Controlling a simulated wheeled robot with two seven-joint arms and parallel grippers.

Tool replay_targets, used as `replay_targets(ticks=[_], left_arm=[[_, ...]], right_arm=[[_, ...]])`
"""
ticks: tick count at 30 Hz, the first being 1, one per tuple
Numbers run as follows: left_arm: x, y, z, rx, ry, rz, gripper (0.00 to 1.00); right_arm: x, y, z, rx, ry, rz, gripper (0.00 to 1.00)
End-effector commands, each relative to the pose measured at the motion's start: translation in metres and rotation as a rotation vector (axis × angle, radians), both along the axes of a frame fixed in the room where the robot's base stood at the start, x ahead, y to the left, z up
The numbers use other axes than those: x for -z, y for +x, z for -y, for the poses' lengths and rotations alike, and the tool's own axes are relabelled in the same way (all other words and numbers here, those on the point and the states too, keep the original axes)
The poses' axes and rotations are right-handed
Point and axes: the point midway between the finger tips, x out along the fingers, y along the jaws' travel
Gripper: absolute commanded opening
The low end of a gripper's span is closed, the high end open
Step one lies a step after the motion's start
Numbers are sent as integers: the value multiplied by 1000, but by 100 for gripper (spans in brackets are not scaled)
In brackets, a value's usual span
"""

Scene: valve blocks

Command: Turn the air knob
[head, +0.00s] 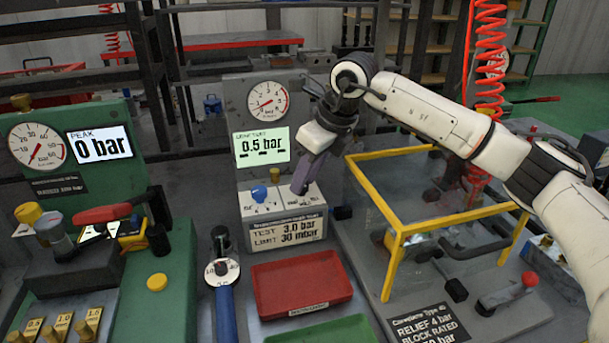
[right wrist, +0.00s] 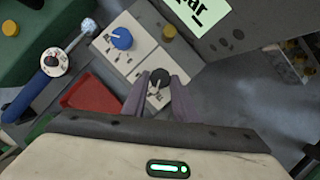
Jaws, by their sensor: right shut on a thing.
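Two knobs sit on the white panel at the foot of the grey test stand (head: 236,165). One is a blue knob (head: 259,193), also in the right wrist view (right wrist: 122,38). The other is a black knob (right wrist: 158,82), hidden behind my gripper in the head view. The knob labels are too small to read, so I cannot tell which is named air. My right gripper (head: 301,186) reaches down to the panel. In the right wrist view its two purple fingers (right wrist: 159,88) close on either side of the black knob. My left gripper is not in view.
The stand's display (head: 262,147) reads 0.5 bar, below a round gauge (head: 267,99). A red tray (head: 300,285) lies in front. A yellow frame (head: 398,235) rises at the right. A blue-handled tool (head: 224,300) and green block (head: 180,265) stand left.

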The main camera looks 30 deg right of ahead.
Motion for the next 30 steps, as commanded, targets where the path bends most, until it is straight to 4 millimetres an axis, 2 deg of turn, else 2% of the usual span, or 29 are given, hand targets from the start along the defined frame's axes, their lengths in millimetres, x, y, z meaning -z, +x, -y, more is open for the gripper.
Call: replay_targets(ticks=[6, 15, 30], left_arm=[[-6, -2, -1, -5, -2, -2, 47], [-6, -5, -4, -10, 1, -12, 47], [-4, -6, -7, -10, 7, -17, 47]], right_arm=[[-2, 1, 2, -164, 1, -3, 4], [-1, 2, 3, -309, -1, -3, 4], [0, 2, 4, -355, -3, -1, 4]])
